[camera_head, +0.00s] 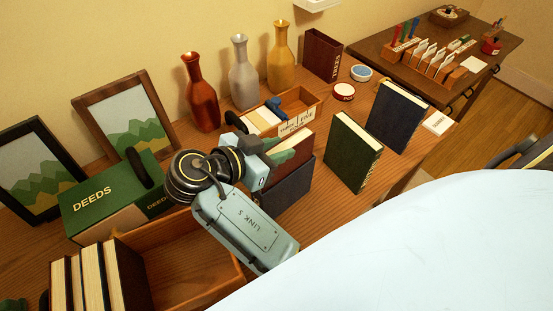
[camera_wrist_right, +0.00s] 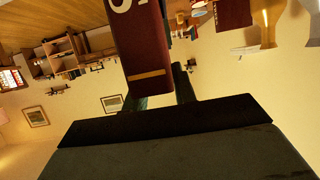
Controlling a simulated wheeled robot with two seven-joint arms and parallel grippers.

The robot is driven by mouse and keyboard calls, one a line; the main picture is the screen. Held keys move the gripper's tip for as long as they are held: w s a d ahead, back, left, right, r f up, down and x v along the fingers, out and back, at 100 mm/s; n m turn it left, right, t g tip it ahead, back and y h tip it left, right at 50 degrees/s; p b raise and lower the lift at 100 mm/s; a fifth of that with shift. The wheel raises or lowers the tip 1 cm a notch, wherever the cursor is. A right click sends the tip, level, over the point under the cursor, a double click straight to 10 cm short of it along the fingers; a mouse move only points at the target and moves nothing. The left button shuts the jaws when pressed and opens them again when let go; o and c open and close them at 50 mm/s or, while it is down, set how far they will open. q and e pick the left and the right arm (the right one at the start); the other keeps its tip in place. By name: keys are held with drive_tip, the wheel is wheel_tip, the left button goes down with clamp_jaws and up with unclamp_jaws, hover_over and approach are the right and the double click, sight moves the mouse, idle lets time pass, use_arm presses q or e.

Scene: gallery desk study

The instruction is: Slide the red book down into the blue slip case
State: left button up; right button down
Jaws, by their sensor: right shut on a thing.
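The red book (camera_head: 300,147) is upright, with its pale page edges showing at the top. It also shows in the right wrist view (camera_wrist_right: 149,45) as a dark red spine with a gold band and white lettering. The dark blue slip case (camera_head: 288,187) stands on the desk. The book's lower part is hidden by the case, so the book appears partly inside; I cannot tell how deep. My right gripper (camera_head: 282,157) is shut on the book's upper part, above the case. My left gripper is not in view.
A green book (camera_head: 352,152) and a dark blue book (camera_head: 397,116) stand to the right. A wooden card tray (camera_head: 300,125) and three vases, including a silver one (camera_head: 242,75), stand behind. The green DEEDS box (camera_head: 112,195) and an open wooden crate (camera_head: 190,262) are at left.

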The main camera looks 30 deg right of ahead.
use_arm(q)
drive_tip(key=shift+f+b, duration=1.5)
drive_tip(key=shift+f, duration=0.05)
use_arm(e)
drive_tip(key=shift+f, duration=1.8)
drive_tip(key=shift+f, duration=0.15)
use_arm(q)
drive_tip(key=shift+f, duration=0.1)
use_arm(e)
drive_tip(key=c, duration=1.1)
unclamp_jaws()
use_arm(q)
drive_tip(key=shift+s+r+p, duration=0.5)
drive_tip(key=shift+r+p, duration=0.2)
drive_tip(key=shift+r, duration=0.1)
use_arm(e)
drive_tip(key=v, duration=0.7)
drive_tip(key=shift+a+r, duration=0.2)
drive_tip(key=shift+a, duration=0.05)
